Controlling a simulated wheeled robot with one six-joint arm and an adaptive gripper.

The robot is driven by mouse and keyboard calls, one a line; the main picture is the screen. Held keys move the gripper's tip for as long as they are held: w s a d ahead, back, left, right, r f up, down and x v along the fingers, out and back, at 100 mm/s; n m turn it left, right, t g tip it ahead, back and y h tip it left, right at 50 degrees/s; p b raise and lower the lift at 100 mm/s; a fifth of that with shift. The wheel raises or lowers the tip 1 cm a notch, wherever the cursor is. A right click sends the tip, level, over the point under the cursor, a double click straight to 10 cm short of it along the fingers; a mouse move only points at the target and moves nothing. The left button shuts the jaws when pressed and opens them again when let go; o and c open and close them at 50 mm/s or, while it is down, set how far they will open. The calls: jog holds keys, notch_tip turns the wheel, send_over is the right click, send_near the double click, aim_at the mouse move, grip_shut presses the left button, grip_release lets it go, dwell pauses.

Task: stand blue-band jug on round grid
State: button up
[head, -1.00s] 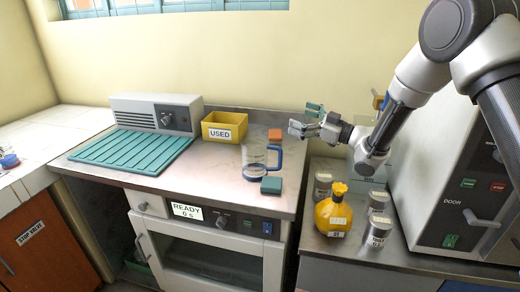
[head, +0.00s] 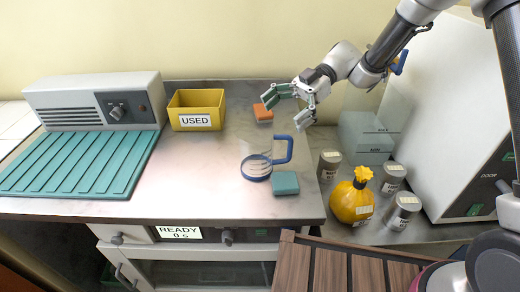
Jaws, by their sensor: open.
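The blue-band jug (head: 257,170) is a clear vessel with a dark blue band at its base and a blue handle (head: 283,150) on its right side. I see no round grid in this view.
A teal block (head: 285,183) lies close to the jug's right. A yellow USED bin (head: 196,100) and a teal ribbed mat (head: 80,160) are to the left. Grey canisters (head: 329,164) and a yellow flask (head: 352,200) stand right. A slatted wooden surface (head: 335,268) is in front.

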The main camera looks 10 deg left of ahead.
aim_at(243, 145)
jog(key=x, duration=0.7)
jog(key=shift+a+f, duration=0.15)
jog(key=shift+a, duration=0.15)
jog(key=c, duration=1.6)
